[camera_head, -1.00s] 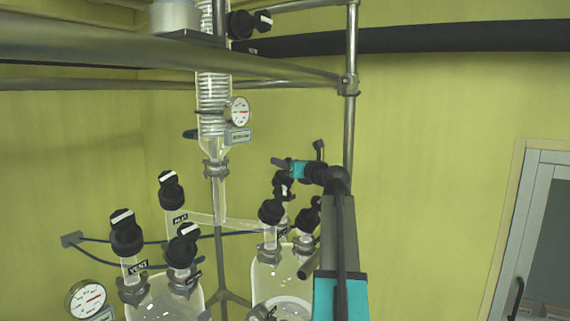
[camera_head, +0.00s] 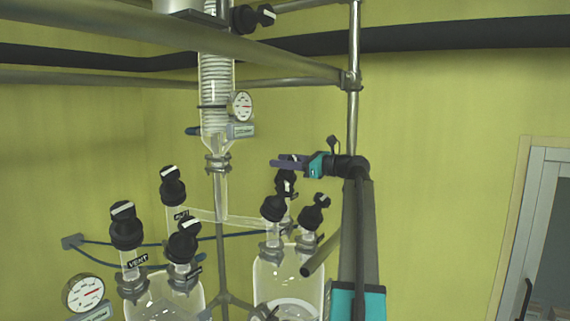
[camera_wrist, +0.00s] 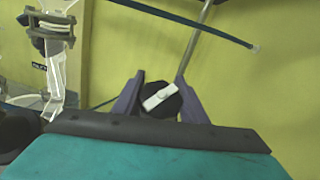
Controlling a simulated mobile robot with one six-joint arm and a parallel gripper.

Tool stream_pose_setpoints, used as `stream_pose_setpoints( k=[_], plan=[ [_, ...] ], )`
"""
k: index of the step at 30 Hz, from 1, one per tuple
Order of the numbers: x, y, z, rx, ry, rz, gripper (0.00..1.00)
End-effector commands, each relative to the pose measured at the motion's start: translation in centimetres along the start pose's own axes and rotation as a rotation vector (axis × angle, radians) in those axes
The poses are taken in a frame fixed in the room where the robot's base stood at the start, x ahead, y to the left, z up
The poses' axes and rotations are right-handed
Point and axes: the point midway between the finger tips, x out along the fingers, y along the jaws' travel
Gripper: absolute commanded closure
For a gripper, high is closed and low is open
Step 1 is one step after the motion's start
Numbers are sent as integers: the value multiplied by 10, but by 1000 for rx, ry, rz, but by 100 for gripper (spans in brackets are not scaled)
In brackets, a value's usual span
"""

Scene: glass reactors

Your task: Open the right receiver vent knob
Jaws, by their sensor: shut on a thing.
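The right receiver (camera_head: 290,272) is a clear glass vessel with several black-capped necks. Its rear black knob (camera_head: 286,187) stands just under my gripper (camera_head: 290,162), partly hidden by the fingers. In the wrist view the black knob (camera_wrist: 160,100) with a white bar sits between the two purple fingers of my gripper (camera_wrist: 160,80), which are shut on it. The white bar lies diagonally, rising to the right. I cannot read a label on this knob.
Two other black knobs stand close by on the receiver, at left (camera_head: 273,208) and right (camera_head: 314,212). A left vessel (camera_head: 165,298) carries a VENT-labelled knob (camera_head: 125,225). A metal frame post (camera_head: 354,120) stands behind my arm.

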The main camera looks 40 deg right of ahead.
Motion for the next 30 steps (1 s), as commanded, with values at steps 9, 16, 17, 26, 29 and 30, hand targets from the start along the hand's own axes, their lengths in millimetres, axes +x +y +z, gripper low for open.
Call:
stream_pose_setpoints(
  k=[9, 16, 17, 26, 29, 30],
  plan=[
    [0, 2, 0, -46, 0, 83, 84],
    [0, 3, 0, -50, 0, 91, 84],
    [0, 3, 0, -50, 0, 91, 84],
    [0, 3, 0, -50, 0, 90, 43],
    [0, 3, 0, -50, 1, 90, 43],
    [0, 3, 0, -50, 1, 90, 43]
  ],
)
